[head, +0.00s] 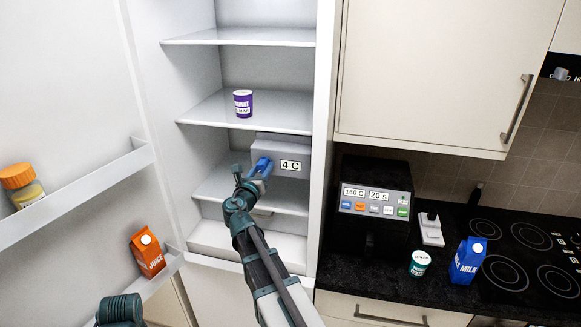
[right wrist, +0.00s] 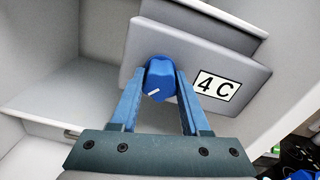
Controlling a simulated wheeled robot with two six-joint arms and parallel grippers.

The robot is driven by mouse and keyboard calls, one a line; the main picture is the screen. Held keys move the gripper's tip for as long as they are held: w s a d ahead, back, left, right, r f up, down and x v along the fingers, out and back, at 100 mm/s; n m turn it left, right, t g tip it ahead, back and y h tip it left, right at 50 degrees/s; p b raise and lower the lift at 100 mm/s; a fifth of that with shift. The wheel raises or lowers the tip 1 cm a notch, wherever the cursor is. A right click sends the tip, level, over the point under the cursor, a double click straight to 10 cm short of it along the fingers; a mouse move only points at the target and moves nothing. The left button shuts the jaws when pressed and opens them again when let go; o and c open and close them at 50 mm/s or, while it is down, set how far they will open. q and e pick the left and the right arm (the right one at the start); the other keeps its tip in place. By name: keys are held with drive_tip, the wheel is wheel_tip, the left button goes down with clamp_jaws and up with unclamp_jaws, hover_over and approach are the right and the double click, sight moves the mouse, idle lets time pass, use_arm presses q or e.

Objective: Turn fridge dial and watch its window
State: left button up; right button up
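The open fridge has a grey panel (head: 278,150) under a shelf, with a white window (head: 291,166) reading "4 C". The window also shows in the right wrist view (right wrist: 217,86), where the same "4 C" is legible. The blue dial (right wrist: 160,78), with a white pointer mark, sits left of the window on the panel. My right gripper (head: 262,164) is at the panel, its two blue fingers on either side of the dial. The right gripper (right wrist: 161,84) appears closed on the dial, with its fingertips at the dial's sides. My left gripper is out of view.
A purple can (head: 243,103) stands on the shelf above the panel. The open door at left holds an orange-lidded jar (head: 22,187) and a juice carton (head: 147,252). Right of the fridge are an oven (head: 375,200), a green-and-white tub (head: 419,263), a milk carton (head: 467,261) and a hob (head: 525,258).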

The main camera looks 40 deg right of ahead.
drive_tip(key=shift+o, duration=0.2)
drive_tip(key=shift+v, duration=3.05)
drive_tip(key=o, duration=0.3)
drive_tip(key=v, duration=0.6)
